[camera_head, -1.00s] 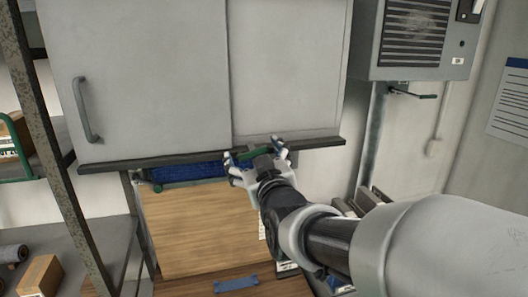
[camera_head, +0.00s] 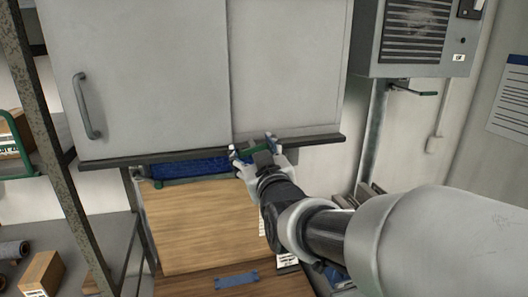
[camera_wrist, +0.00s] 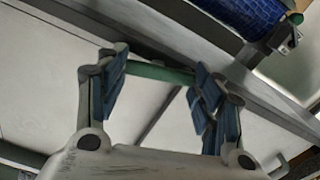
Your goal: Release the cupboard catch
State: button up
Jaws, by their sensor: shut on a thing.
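The grey cupboard (camera_head: 150,75) hangs in the middle of the head view, with two front panels and a dark bottom ledge (camera_head: 190,155). My gripper (camera_head: 257,150) is at this ledge, below the right-hand panel. In the wrist view my gripper (camera_wrist: 160,88) has a green bar (camera_wrist: 160,73) between its blue-padded fingers, and it is shut on this bar. The fingers hide the bar's ends. Which part is the catch is not clear from its shape. A longer green rod (camera_head: 195,180) runs below the ledge, left of my gripper, beside something blue (camera_head: 205,167).
A grey handle (camera_head: 87,107) is on the left panel. A wooden board (camera_head: 200,228) stands below the cupboard. A shelf post (camera_head: 45,130) rises at the left.

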jog(key=shift+f+m+b, duration=0.5)
jog(key=shift+m+b, duration=0.5)
jog(key=shift+b, duration=0.95)
jog(key=shift+c, duration=0.4)
jog(key=shift+d+m+b, duration=0.1)
jog(key=shift+m+b, duration=0.5)
jog(key=shift+b, duration=0.1)
jog(key=shift+r, duration=0.1)
jog(key=o, duration=1.1)
jog(key=v, duration=1.2)
